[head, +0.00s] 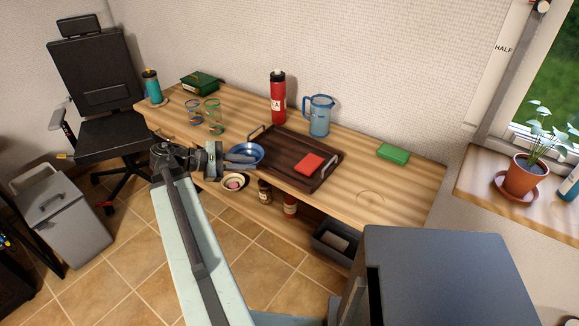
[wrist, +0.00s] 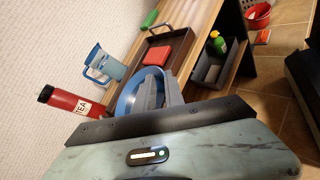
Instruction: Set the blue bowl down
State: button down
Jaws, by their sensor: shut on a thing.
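The blue bowl (head: 246,148) is at my gripper (head: 228,160), by the front edge of the wooden desk and the left end of the dark tray (head: 268,139). My gripper is shut on the bowl's rim. In the wrist view the bowl (wrist: 127,100) shows beside my fingers (wrist: 158,92), which hide part of it. It looks roughly level. I cannot tell whether its underside touches the desk or hangs above it.
The tray holds a red block (head: 309,163). A red bottle (head: 278,100), a blue pitcher (head: 320,116), glasses (head: 212,114) and a green block (head: 393,153) stand on the desk. Bare wood (head: 370,180) lies right of the tray. A small bowl (head: 235,183) and jars sit lower.

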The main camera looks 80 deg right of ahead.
jog(key=s+d, duration=0.2)
jog(key=d, duration=0.2)
jog(key=s+d+f+b, duration=0.1)
jog(key=s+d, duration=0.1)
jog(key=d, duration=0.3)
jog(key=s+d, duration=0.3)
jog(key=d, duration=0.2)
jog(key=shift+d+f, duration=0.15)
jog(key=shift+d, duration=0.05)
notch_tip(320, 180, down, 4)
jog(key=b, duration=0.4)
jog(key=shift+r, duration=0.25)
jog(key=shift+f, duration=0.15)
jog(key=c, duration=1.4)
grip_release()
